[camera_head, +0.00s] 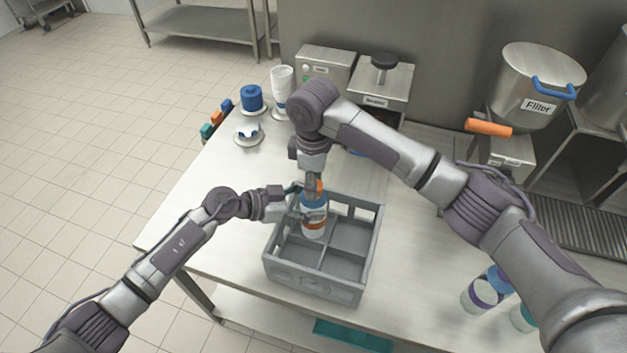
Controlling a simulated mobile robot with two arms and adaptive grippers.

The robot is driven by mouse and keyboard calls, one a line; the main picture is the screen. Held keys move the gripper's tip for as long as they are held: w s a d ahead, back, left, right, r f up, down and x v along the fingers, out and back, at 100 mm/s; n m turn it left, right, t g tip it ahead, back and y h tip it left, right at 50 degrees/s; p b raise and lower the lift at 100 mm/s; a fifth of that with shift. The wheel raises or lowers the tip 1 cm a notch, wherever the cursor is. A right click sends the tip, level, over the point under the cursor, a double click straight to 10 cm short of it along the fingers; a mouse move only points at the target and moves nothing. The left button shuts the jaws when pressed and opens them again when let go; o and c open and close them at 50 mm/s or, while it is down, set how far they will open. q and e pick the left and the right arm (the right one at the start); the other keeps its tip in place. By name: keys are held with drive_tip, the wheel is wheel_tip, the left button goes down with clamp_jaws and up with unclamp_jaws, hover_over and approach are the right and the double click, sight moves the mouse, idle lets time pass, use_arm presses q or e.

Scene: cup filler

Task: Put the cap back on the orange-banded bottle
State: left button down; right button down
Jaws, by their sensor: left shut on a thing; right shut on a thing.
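The orange-banded bottle (314,226) stands upright in the far-left compartment of the grey crate (310,285). My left gripper (304,205) comes from the left and is shut on the bottle's body. My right gripper (314,184) points down from above and is shut on the blue cap (313,198) at the bottle's top. The cap lies over the bottle's mouth, partly hidden by the fingers. I cannot tell whether it is seated or only held there.
The crate's other compartments look empty. A purple-banded bottle (484,294) with a blue cap and a teal-banded bottle (523,317) stand at the table's right. The filler (540,85) stands behind. A white stack (282,88) and a blue stack (251,98) stand at the back left.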

drive_tip(key=m, duration=0.8)
drive_tip(key=c, duration=0.6)
unclamp_jaws()
wheel_tip(320, 180, up, 12)
use_arm(q)
drive_tip(key=shift+c, duration=0.2)
unclamp_jaws()
